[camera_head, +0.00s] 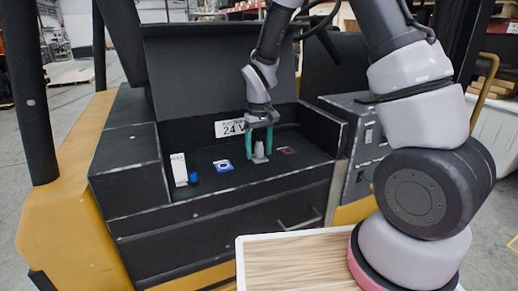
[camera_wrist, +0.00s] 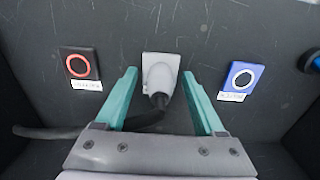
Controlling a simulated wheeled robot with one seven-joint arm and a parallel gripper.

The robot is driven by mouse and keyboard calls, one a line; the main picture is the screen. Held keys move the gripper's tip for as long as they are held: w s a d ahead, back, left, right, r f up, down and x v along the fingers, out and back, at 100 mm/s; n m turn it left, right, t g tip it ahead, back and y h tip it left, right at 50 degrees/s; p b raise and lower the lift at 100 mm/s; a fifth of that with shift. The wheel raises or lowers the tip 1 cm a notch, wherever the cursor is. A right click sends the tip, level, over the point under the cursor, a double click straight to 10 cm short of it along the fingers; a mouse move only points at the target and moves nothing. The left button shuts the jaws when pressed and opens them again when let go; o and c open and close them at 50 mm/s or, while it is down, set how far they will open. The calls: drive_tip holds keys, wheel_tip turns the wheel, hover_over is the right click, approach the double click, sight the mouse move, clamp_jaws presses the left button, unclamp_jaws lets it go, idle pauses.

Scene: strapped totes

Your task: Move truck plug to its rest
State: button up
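A light grey plug (camera_wrist: 160,75) sits at a pale grey square plate (camera_wrist: 150,58) on the dark compartment floor, and a dark cable (camera_wrist: 60,132) runs from it to the left in the wrist view. The plug also shows small in the head view (camera_head: 259,149). My gripper (camera_wrist: 160,73) is open, its teal fingers standing on either side of the plug with a gap on each side. It also shows in the head view (camera_head: 260,146). A red-ringed black pad (camera_wrist: 81,66) and a white-ringed blue pad (camera_wrist: 240,77) flank the plug; their labels are too small to read.
The dark truck compartment (camera_head: 152,190) has raised walls and an upright lid (camera_head: 215,75) behind. A white block (camera_head: 179,169) and a blue knob (camera_head: 193,179) stand at its left. A wood-topped table (camera_head: 300,262) is in front.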

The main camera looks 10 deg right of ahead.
wheel_tip(320, 180, up, 11)
drive_tip(key=shift+f, duration=0.1)
idle(0.5)
drive_tip(key=shift+d, duration=0.1)
drive_tip(key=s+d+r+m+t+y, duration=0.1)
drive_tip(key=s+d+r+m+t, duration=0.1)
drive_tip(key=s+d+r, duration=0.4)
drive_tip(key=s+d+r+m+t+y, duration=0.15)
drive_tip(key=d+r, duration=0.25)
drive_tip(key=r, duration=0.4)
drive_tip(key=s+d+r+m+t, duration=0.2)
drive_tip(key=s+d, duration=0.1)
drive_tip(key=s, duration=0.2)
drive_tip(key=s+d+r+m+t, duration=0.1)
drive_tip(key=s+d+r+m, duration=0.1)
drive_tip(key=s, duration=0.4)
drive_tip(key=shift+s+d+r+t, duration=0.3)
drive_tip(key=shift+d+r, duration=0.25)
drive_tip(key=shift+r, duration=0.25)
drive_tip(key=shift+w+h, duration=0.1)
drive_tip(key=shift+h, duration=0.15)
drive_tip(key=shift+c, duration=0.3)
